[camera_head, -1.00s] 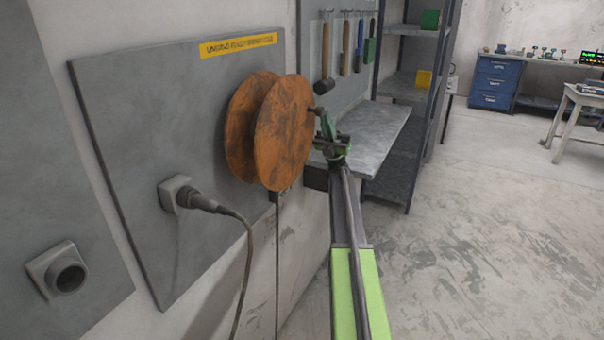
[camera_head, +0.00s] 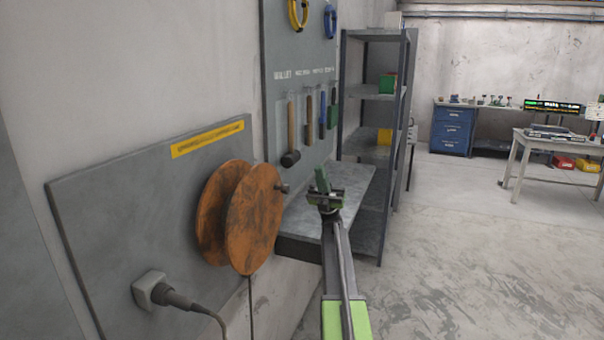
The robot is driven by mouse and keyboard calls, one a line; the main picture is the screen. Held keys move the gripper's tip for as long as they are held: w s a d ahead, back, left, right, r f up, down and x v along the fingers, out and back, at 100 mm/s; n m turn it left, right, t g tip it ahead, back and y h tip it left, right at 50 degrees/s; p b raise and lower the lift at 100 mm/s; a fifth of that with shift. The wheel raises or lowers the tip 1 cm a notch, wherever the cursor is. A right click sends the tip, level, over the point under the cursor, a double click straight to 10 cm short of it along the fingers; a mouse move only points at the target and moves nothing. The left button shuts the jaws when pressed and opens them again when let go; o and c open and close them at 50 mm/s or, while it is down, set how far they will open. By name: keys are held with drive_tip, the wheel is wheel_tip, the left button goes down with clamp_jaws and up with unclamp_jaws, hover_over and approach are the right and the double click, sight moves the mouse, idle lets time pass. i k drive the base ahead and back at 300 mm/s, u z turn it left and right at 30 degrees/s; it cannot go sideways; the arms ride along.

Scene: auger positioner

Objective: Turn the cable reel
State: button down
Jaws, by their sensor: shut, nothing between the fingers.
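The orange-brown cable reel (camera_head: 254,218) is mounted on a grey wall panel (camera_head: 110,205) under a yellow label. It has two round flanges, and a small dark crank knob (camera_head: 283,188) sticks out near the top right of the front flange. A cable hangs down below the reel. My gripper (camera_head: 321,180) is to the right of the reel and knob, with a visible gap between. It is shut and empty, its green fingers pointing up and away, in front of the grey shelf ledge.
A grey ledge (camera_head: 345,190) and a tool board (camera_head: 300,75) with hanging tools are behind my gripper. A metal shelving unit (camera_head: 375,130) stands beyond. A plug and socket (camera_head: 150,290) sit at the panel's lower part.

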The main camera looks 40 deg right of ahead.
sight(254, 220)
drive_tip(key=k, duration=1)
